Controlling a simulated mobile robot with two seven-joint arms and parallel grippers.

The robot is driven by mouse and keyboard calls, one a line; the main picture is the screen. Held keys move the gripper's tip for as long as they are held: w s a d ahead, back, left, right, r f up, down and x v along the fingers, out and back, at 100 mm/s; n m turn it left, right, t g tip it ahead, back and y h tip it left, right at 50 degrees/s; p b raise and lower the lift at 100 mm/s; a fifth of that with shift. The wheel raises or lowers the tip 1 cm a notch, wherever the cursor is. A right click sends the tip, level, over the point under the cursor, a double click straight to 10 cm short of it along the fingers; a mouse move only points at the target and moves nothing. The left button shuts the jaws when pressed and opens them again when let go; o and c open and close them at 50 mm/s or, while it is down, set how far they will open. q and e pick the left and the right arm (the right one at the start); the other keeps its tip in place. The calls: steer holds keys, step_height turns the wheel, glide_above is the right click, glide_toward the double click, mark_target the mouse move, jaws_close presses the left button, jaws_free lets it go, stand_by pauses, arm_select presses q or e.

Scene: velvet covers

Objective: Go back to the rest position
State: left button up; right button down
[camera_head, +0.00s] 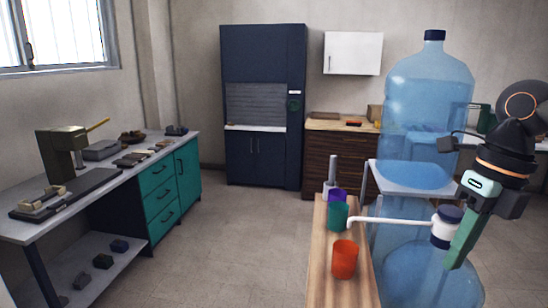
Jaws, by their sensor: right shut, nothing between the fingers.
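My right gripper (458,258) comes in from the right with its green fingers pointing down. It is shut and empty. It hangs just right of a white pump with a dark blue top (445,222); whether they touch I cannot tell. The pump sits over a large blue water bottle (415,275), and its white spout reaches left to a green cup (337,217). A purple cup (338,193) stands behind the green one, and an orange-red cup (345,260) stands in front. My left gripper is not in view.
The cups stand on a narrow wooden table (318,285). Another large blue bottle (428,110) stands on a pale stand behind my right arm. A workbench (110,180) with tools runs along the left. The floor (235,240) between is clear.

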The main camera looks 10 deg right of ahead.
steer(key=w+d+f+m+t+y, duration=0.1)
steer(key=w+f+m+t+y, duration=0.2)
steer(key=f+m+t, duration=0.7)
steer(key=w+d+f+m+t+y, duration=0.15)
steer(key=f+m+t, duration=0.25)
steer(key=f+m, duration=1.15)
steer(key=s+a+f+m+g+h, duration=0.2)
steer(key=s+a+f+m, duration=0.3)
steer(key=f, duration=0.6)
steer(key=s+a+f+m+g+h, duration=0.2)
steer(key=s+a+f+m, duration=0.3)
steer(key=s+a+f, duration=0.3)
steer(key=a+f+g, duration=0.1)
steer(key=a+f, duration=0.2)
steer(key=shift+s+a+f, duration=0.15)
steer(key=shift+s+f, duration=0.2)
